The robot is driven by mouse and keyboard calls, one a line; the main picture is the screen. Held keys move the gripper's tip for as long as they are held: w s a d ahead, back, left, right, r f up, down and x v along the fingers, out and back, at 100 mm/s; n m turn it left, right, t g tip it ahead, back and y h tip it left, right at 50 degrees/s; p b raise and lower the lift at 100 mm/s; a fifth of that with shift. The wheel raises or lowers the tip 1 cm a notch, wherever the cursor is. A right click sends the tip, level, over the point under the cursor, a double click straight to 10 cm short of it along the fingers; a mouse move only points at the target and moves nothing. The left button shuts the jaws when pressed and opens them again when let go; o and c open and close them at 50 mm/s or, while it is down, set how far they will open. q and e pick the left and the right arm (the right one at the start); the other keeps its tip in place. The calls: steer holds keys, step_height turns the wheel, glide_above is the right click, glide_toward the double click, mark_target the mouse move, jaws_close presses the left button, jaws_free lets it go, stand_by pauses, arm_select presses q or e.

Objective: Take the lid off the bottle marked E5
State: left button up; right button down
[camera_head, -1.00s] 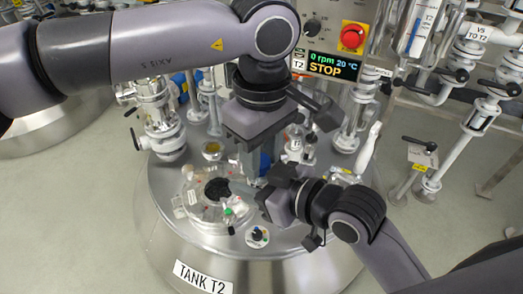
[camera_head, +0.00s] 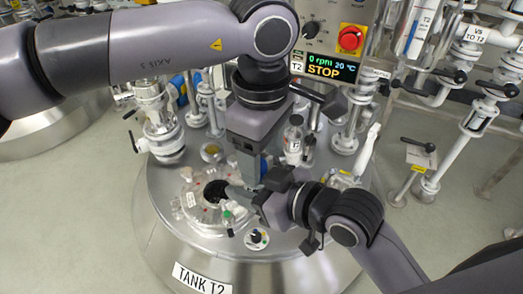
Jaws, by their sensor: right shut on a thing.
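No marking E5 is legible. A clear bottle with a grey cap (camera_head: 294,136) and a white label, too small to read, stands upright on the tank top, right of my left gripper. My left gripper (camera_head: 249,176) points down over the tank; its arm crosses the top, and I cannot tell whether its jaws are open. My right gripper (camera_head: 238,192) reaches in from the right, close below the left one. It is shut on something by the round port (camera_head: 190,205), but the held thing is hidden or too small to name.
The steel tank (camera_head: 160,215) is labelled TANK T2. Its port has a dark opening and small clear fittings around it. A control panel with a STOP display (camera_head: 325,67) and red button (camera_head: 351,38) stands behind. Pipes and valves crowd the back and right.

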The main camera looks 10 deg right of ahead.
arm_select(q)
step_height(320, 180, up, 4)
steer(key=shift+r, duration=0.15)
steer(key=shift+c, duration=0.3)
steer(key=r+m, duration=0.3)
steer(key=shift+s+a+r, duration=0.1)
steer(key=shift+s+a, duration=0.05)
steer(key=shift+a, duration=0.25)
steer(key=shift+m, duration=0.3)
step_height(320, 180, down, 8)
steer(key=shift+a+r, duration=0.1)
steer(key=shift+r, duration=0.1)
steer(key=shift+c, duration=0.3)
jaws_close()
